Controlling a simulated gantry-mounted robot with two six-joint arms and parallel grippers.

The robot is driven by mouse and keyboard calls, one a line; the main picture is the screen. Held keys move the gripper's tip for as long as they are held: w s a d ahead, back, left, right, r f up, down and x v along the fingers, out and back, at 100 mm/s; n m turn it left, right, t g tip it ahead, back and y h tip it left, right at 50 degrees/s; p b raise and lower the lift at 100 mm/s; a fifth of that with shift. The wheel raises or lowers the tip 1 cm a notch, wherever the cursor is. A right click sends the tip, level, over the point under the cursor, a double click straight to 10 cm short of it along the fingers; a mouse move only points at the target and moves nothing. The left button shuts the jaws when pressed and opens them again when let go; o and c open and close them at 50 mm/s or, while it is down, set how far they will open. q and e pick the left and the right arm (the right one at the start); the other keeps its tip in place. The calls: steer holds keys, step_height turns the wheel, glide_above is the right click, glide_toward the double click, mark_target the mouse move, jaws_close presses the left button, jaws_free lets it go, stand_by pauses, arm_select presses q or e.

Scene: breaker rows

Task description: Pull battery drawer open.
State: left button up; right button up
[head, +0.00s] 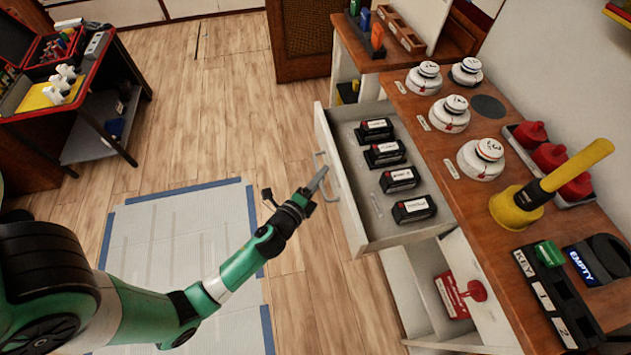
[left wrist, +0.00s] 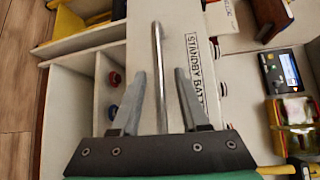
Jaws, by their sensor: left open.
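The battery drawer (head: 347,185) is a white drawer that stands out from the wooden bench, with several black batteries (head: 397,180) in a row inside. Its metal bar handle (head: 333,180) is on the front, and it also shows in the left wrist view (left wrist: 157,55). My left gripper (head: 322,180) is at the handle. In the left wrist view my left gripper (left wrist: 160,85) is open, with the handle bar between its two fingers and a gap on each side. My right gripper is not in view.
Above the drawer, the bench top (head: 455,195) holds white round breakers (head: 448,114), red knobs (head: 549,157) and a yellow-handled tool (head: 550,185). An open shelf with a red box (head: 450,297) is below.

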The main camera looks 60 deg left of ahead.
arm_select(q)
steer(key=b+v, duration=0.2)
steer(key=v, duration=0.9)
steer(key=shift+s, duration=0.2)
steer(key=shift+w+d, duration=0.1)
steer(key=shift+d, duration=0.1)
